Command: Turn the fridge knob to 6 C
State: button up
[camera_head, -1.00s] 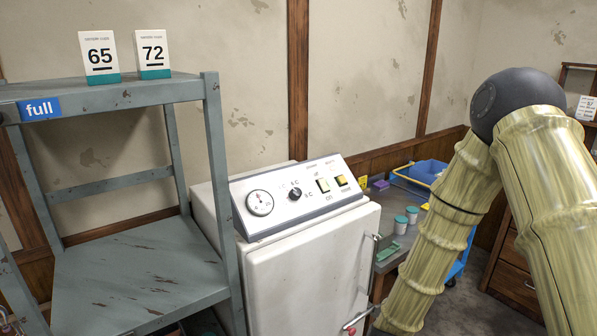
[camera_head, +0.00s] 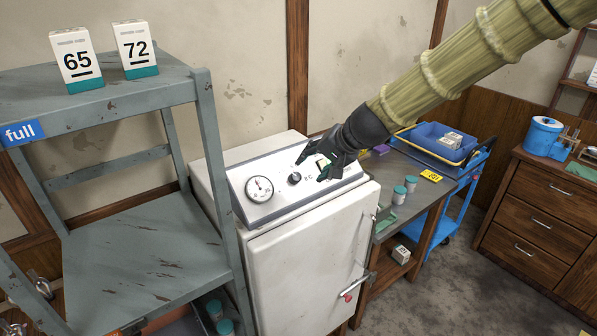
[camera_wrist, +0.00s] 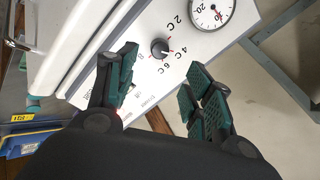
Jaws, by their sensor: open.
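The fridge (camera_head: 306,265) is a white cabinet with a sloped control panel on top. Its black round knob (camera_head: 294,178) sits on the panel to the right of a round gauge (camera_head: 259,189). In the wrist view the knob (camera_wrist: 159,48) has red ticks and the labels 2 C, 4 C and 6 C around it. I cannot tell surely which label its pointer faces. My gripper (camera_head: 311,166) is over the panel, just right of the knob. In the wrist view its green-padded fingers (camera_wrist: 160,64) are spread, empty, with the knob ahead between the tips. The gripper hides the panel switches.
A grey shelf rack (camera_head: 140,262) with a "full" label stands close on the fridge's left. A side table (camera_head: 408,205) with teal-lidded jars is at its right, and a blue cart (camera_head: 462,205) is beyond. The fridge door handle (camera_head: 356,287) sticks out in front.

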aim_at(297, 177)
jog(key=shift+p+x, duration=1.85)
jog(key=shift+x, duration=3.3)
jog(key=shift+d+f, duration=0.1)
jog(key=shift+s, duration=0.1)
jog(key=c, duration=1)
